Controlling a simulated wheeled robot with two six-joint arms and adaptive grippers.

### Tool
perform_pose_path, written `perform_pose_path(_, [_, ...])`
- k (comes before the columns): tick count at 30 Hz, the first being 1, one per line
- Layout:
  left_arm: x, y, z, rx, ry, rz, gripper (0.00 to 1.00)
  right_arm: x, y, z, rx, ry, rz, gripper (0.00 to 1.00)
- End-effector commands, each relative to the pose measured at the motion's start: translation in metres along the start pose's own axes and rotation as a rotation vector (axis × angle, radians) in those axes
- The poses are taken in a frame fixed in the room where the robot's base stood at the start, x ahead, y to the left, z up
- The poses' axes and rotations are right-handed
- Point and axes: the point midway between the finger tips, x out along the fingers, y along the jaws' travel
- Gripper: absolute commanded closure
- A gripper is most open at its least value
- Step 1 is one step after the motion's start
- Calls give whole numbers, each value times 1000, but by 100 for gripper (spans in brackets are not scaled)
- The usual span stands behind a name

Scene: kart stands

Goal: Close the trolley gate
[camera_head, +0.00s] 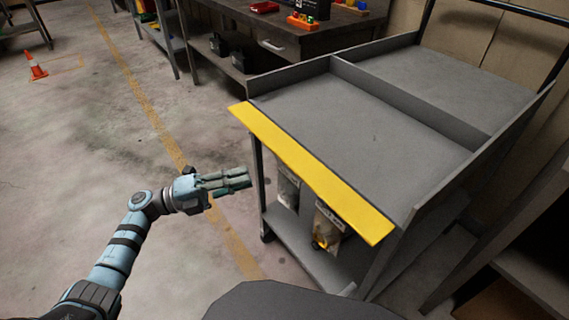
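The grey trolley (395,120) fills the right half of the head view. Its top deck has low walls and a divider. The yellow gate (312,172) runs along the deck's near-left edge and sticks outward from it, roughly flat, so that side of the deck has no raised wall. My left gripper (246,180) is left of the gate, over the floor in the picture, apart from the gate and trolley. Its two fingers lie close together, pointing right toward the trolley, with nothing between them. My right gripper is not in view.
Bags (328,226) stand on the trolley's lower shelf (305,248). A workbench (285,40) with bins and small coloured items stands behind. An orange cone (36,66) is far left. Another shelf unit (535,265) is close at the right.

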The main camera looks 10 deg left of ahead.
Motion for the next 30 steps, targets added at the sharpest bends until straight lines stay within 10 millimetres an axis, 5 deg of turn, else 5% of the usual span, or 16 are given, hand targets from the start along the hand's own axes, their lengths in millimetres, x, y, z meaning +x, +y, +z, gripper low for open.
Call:
perform_pose_path(6, [64, -1, 0, 4, 2, -6, 84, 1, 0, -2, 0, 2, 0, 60])
perform_pose_path(13, [109, 0, 0, 2, 1, -2, 84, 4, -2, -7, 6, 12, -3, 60])
perform_pose_path(22, [114, 0, 0, 3, -2, 1, 84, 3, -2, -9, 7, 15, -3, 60])
perform_pose_path(26, [114, 0, 0, 3, -2, 1, 100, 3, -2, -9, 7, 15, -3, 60])
perform_pose_path(30, [101, -1, 8, 2, -4, 5, 100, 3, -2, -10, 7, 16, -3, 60])
